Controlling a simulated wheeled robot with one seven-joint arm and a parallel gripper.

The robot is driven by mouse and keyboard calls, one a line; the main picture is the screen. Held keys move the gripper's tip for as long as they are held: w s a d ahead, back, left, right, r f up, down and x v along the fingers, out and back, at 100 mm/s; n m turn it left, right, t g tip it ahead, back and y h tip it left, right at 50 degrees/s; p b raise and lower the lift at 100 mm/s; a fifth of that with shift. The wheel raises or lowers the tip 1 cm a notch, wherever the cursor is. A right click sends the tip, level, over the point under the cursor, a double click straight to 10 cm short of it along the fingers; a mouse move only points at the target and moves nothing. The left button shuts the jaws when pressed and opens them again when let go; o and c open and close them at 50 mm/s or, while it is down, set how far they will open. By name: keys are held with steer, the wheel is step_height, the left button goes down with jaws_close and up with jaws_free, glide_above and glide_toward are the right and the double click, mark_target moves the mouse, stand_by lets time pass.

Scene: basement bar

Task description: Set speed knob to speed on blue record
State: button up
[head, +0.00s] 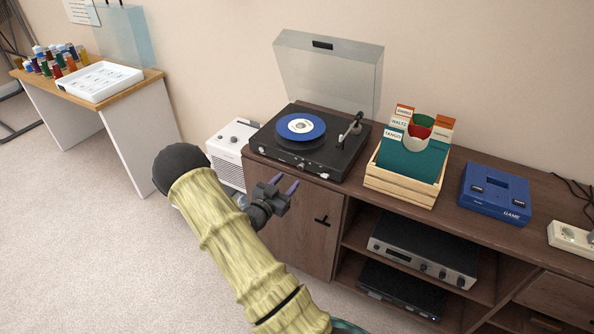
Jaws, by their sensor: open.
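A black record player (306,147) stands on the left end of the dark wooden sideboard, its clear lid raised. A blue record (301,127) with a pale label lies on its platter. The tonearm (350,128) is at the right side of the deck. Small light controls (300,162) show along the deck's front edge; which one is the speed knob, and its setting, are too small to tell. The writing on the record's label cannot be read. My gripper (283,185) is open and empty, in front of and below the player's front edge, apart from it.
A wooden crate (401,187) with divider cards stands right of the player, and a blue game console (495,194) farther right. A white box-shaped unit (231,152) stands left of the sideboard. An amplifier (423,250) sits on the shelf below. Open carpet lies at left.

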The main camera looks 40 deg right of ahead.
mark_target(300, 168)
steer(key=x, duration=0.6)
steer(key=shift+w+d, duration=0.15)
steer(key=shift+d, duration=0.25)
jaws_close()
